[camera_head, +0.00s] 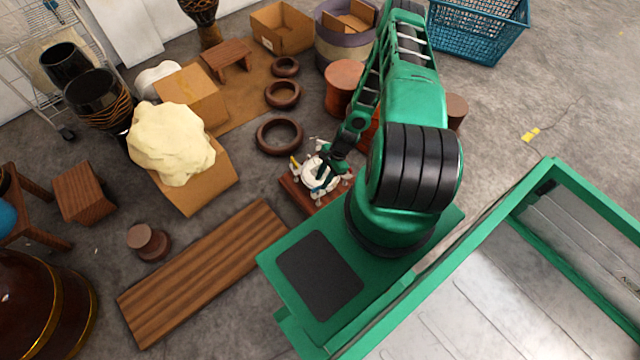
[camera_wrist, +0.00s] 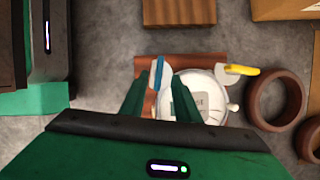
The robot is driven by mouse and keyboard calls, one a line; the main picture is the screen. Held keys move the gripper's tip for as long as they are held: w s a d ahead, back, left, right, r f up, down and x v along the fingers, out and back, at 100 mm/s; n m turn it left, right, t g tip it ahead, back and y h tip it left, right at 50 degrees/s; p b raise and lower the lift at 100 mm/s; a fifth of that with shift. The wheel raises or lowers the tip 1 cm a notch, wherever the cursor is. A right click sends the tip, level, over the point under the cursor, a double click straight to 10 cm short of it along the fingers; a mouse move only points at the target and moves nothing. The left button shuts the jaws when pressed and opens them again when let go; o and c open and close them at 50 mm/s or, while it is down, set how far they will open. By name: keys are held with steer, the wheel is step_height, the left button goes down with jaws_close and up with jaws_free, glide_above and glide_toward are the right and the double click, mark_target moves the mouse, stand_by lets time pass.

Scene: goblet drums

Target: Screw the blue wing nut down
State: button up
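The blue wing nut (camera_wrist: 159,72) shows as a narrow upright strip on a pale round lug, at the left side of a white round device (camera_wrist: 202,92). A yellow wing nut (camera_wrist: 243,70) sits on the device's right side. The device rests on a reddish-brown wooden block (camera_wrist: 200,60). My gripper (camera_wrist: 160,86) is open, with one green finger on each side of the blue wing nut and a visible gap to both. In the head view, my gripper (camera_head: 328,168) is over the device (camera_head: 312,180); the fingers partly hide it. The wing nut's thread is hidden.
Dark ring-shaped pieces (camera_head: 279,136) lie behind the wooden block, and a reddish drum shell (camera_head: 344,86) stands near my arm. A long wooden board (camera_head: 205,270) lies at the left on the floor.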

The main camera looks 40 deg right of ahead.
steer(key=v, duration=0.7)
steer(key=shift+r, duration=0.2)
steer(key=shift+d, duration=0.1)
steer(key=d+r+n+g+h, duration=0.1)
steer(key=d+r+n+h, duration=0.2)
steer(key=r, duration=1.6)
steer(key=d+r+n+g+h, duration=0.1)
steer(key=d+r+n, duration=0.35)
steer(key=r, duration=1.45)
steer(key=s+a+r+n, duration=0.2)
steer(key=s+a+r, duration=0.15)
steer(key=r, duration=0.35)
steer(key=s+a+r+n, duration=0.1)
steer(key=s+a+r, duration=0.1)
steer(key=s+r, duration=0.35)
steer(key=s+a+r+n, duration=0.1)
steer(key=s+a+r, duration=0.2)
steer(key=s+r, duration=0.2)
steer(key=s+a+r+n+t, duration=0.1)
steer(key=s+a+r+n, duration=0.1)
steer(key=s+r, duration=0.3)
steer(key=shift+s+a, duration=0.35)
steer(key=shift+a, duration=0.4)
